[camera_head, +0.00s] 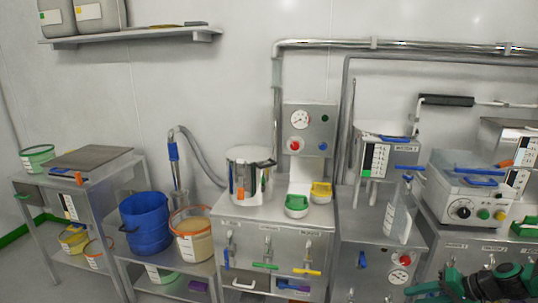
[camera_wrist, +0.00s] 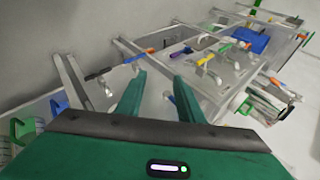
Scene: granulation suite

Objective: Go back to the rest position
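My gripper (camera_wrist: 159,80) shows in the wrist view as two green fingers standing apart with nothing between them, so it is open and empty. Beyond the fingertips are the steel benches and their coloured handles, seen tilted, and the gripper touches none of them. In the head view, a green part of my arm (camera_head: 490,285) shows at the bottom right corner, in front of the right-hand benches. The fingers cannot be made out there.
A steel pot (camera_head: 250,173) stands on the middle bench beside a gauge panel (camera_head: 309,131). A control box (camera_head: 466,190) is at the right. A wall shelf (camera_head: 135,34) is at upper left.

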